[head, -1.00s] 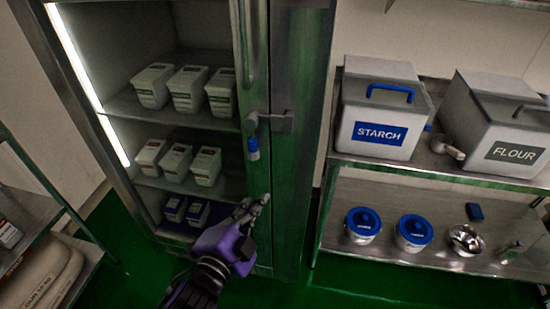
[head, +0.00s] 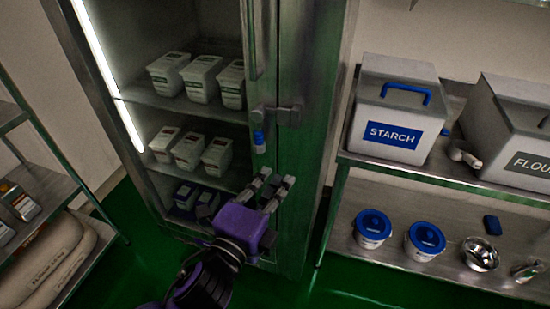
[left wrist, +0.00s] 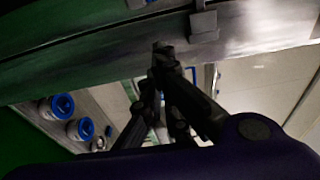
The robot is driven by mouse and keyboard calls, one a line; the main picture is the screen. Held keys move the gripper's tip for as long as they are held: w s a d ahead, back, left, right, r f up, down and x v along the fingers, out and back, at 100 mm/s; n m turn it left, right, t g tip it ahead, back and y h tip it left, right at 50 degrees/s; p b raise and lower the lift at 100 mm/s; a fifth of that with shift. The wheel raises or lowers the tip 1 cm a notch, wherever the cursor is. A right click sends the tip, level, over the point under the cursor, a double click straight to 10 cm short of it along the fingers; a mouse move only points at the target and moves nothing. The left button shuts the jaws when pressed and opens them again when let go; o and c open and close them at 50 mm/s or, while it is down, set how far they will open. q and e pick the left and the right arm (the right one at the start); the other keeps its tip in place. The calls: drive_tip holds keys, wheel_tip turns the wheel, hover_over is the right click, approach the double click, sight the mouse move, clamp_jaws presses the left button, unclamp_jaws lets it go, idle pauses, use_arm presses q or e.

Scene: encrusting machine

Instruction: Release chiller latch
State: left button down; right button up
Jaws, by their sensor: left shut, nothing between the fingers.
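The chiller (head: 310,130) is a tall metal cabinet, and shelves of tubs show through its front. Its metal latch (head: 278,115) sits on the door frame at mid-height, with a blue-and-white piece (head: 258,142) hanging below it. A metal fitting that looks like the latch also shows at the top of the left wrist view (left wrist: 203,24). My left gripper (head: 272,186), purple with grey fingers, is below the latch in front of the door and apart from it. It is shut and empty. My right gripper is out of view.
To the right, a metal rack holds a starch bin (head: 395,110), a flour bin (head: 510,130), blue-lidded tubs (head: 426,240) and a steel bowl (head: 480,254). To the left, another rack (head: 50,185) holds sacks and boxes. The green floor (head: 120,245) between is clear.

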use_arm(q)
drive_tip(key=x, duration=0.9)
drive_tip(key=shift+w+d+r+p, duration=0.15)
drive_tip(key=shift+w+p, duration=0.1)
drive_tip(key=shift+p, duration=0.15)
drive_tip(key=a, duration=0.3)
drive_tip(key=shift+w+p, duration=0.3)
drive_tip(key=shift+w, duration=0.05)
drive_tip(key=shift+a, duration=0.5)
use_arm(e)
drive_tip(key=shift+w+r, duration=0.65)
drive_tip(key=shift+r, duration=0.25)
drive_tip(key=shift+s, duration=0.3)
use_arm(q)
drive_tip(key=shift+w, duration=0.15)
